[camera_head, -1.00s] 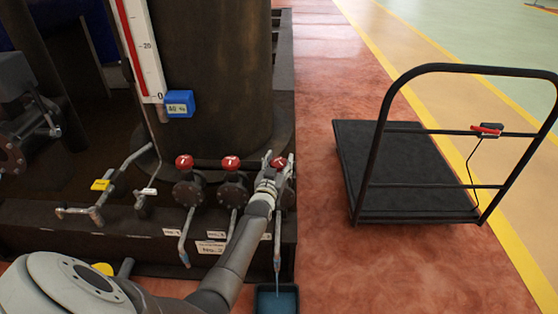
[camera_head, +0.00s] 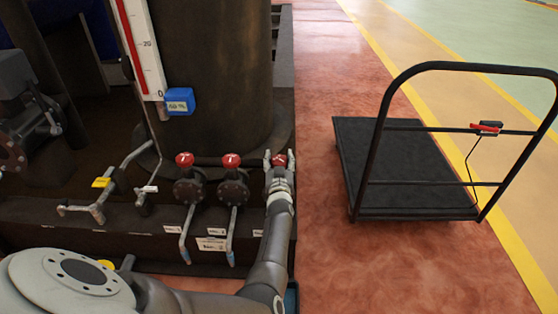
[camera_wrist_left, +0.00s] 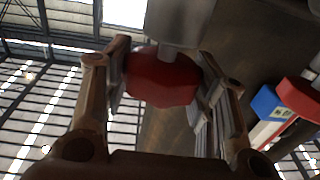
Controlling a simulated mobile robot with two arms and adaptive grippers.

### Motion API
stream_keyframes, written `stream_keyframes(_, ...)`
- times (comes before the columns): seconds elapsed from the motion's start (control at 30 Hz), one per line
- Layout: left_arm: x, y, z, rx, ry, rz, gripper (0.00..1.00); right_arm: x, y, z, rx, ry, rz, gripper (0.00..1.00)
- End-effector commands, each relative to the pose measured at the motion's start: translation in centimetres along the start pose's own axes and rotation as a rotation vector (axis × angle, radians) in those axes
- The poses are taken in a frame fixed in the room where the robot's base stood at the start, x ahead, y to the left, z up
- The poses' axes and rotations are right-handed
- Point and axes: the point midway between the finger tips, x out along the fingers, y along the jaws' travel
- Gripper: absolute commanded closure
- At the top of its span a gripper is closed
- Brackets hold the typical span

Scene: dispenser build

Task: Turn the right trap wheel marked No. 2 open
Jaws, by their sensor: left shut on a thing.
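Three red trap wheels sit in a row on dark round valve bodies along the front of the machine. The rightmost red wheel (camera_head: 280,161) is between the fingers of my left gripper (camera_head: 280,158), which is shut on it. In the left wrist view the gripped wheel (camera_wrist_left: 162,80) fills the space between both fingers. The middle wheel (camera_head: 231,160) and the left wheel (camera_head: 185,159) are untouched, with angled spouts below them. A white plate (camera_head: 211,244) hangs on the front beam, its print too blurred to read. My forearm hides the right spout. My right gripper is out of view.
A blue tray (camera_head: 291,298) on the floor is mostly hidden by my arm. A blue gauge box (camera_head: 180,101) sits on the scale beside the tank. A black trolley (camera_head: 395,165) stands to the right, with clear red floor between.

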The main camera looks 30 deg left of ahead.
Motion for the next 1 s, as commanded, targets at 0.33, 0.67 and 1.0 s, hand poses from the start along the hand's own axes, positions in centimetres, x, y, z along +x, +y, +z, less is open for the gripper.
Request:
stream_keyframes(0.33,0.09,-0.01,-0.24,-0.001,0.005,-0.001,0.45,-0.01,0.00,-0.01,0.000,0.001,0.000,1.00)
stream_keyframes(0.67,0.04,0.00,-0.12,0.000,0.002,0.000,0.28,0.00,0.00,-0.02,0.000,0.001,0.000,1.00)
stream_keyframes(1.0,0.04,-0.14,-0.09,0.006,0.003,0.038,0.28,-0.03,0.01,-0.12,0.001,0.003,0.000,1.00)
